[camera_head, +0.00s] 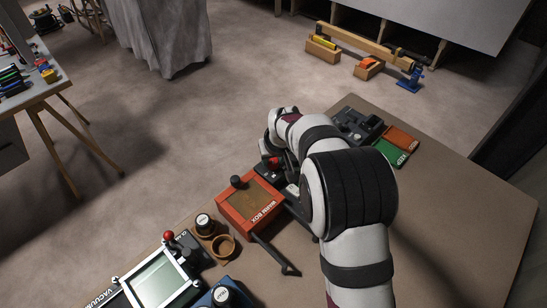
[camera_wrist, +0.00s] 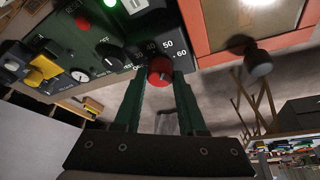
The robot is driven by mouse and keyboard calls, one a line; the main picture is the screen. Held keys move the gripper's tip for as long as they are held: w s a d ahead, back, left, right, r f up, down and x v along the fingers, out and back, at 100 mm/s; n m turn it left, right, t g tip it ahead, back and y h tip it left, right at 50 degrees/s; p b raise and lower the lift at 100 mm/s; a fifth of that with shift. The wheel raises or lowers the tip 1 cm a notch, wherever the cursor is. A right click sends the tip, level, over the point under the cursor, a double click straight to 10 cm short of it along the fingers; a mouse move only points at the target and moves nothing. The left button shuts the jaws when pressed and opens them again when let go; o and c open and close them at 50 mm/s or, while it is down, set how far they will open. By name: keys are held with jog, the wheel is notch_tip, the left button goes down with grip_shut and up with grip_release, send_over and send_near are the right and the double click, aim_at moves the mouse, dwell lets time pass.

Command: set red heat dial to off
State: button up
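The red heat dial (camera_wrist: 160,71) sits on a dark control panel (camera_wrist: 95,45) in the wrist view, below white scale marks including 40, 50 and 60. The two green fingers of my gripper (camera_wrist: 160,88) stand on either side of the dial, with their tips close to it. I cannot tell whether they touch it. The dial's pointer is hard to read. In the head view my arm hides most of the panel and the fingers; a red knob (camera_head: 273,162) shows beside the wrist, possibly the same dial.
An orange-framed box (camera_head: 250,203) with a black knob stands close to the panel. The panel also holds a black knob (camera_wrist: 110,55), a yellow switch (camera_wrist: 42,68) and a lit green lamp (camera_wrist: 110,3). Red and green cards (camera_head: 400,139) lie beyond my arm.

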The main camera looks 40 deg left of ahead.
grip_shut()
jog(key=n+g, duration=0.1)
jog(key=n, duration=0.3)
jog(key=shift+w+d+g, duration=0.1)
jog(key=shift+w+g, duration=0.05)
jog(key=shift+g, duration=0.25)
jog(key=n+g, duration=0.1)
jog(key=n, duration=0.2)
jog(key=shift+w+n, duration=0.1)
jog(key=shift+n, duration=0.2)
jog(key=n+g, duration=0.1)
jog(key=n, duration=0.3)
jog(key=shift+w+n+g, duration=0.1)
jog(key=shift+n+g, duration=0.2)
jog(key=shift+g, duration=0.1)
jog(key=shift+n+g+h, duration=0.6)
jog(key=shift+n, duration=1.5)
